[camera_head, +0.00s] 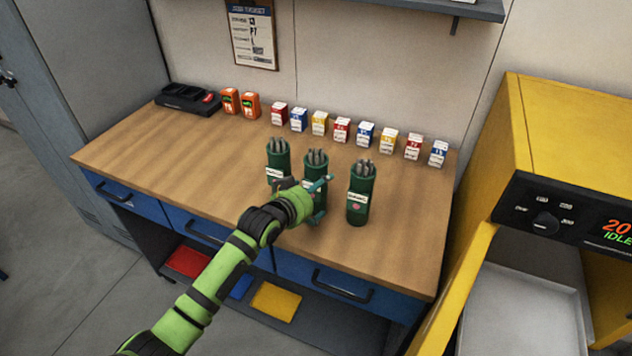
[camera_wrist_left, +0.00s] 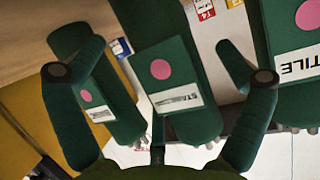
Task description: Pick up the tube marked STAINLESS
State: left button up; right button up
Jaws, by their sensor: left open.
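Three dark green tubes with grey rods at their tops stand on the bench. The middle tube (camera_head: 314,168) is partly hidden behind my left gripper (camera_head: 309,191). In the left wrist view, where the tubes appear upside down, the middle tube (camera_wrist_left: 165,68) has a pink dot and a white label beginning "STAI". My left gripper (camera_wrist_left: 160,75) is open, one finger on each side of this tube, apparently not closed on it. The right tube (camera_head: 360,192) shows in the wrist view (camera_wrist_left: 112,100), label too small to read. The left tube (camera_head: 278,155) has a label ending "TILE" (camera_wrist_left: 297,68). My right gripper is not in view.
The wooden bench (camera_head: 180,160) is clear to the left. Several small coloured boxes (camera_head: 341,130) line its back, with two orange packs (camera_head: 240,104) and a black tray (camera_head: 186,98). A yellow oven (camera_head: 570,130) with its door open stands at the right.

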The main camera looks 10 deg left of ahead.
pick_arm(q)
jog(key=shift+x, duration=1.45)
jog(key=shift+s, duration=0.1)
jog(key=c, duration=1.6)
jog(key=shift+r, duration=0.25)
jog(key=shift+c, duration=0.4)
jog(key=shift+r, duration=0.1)
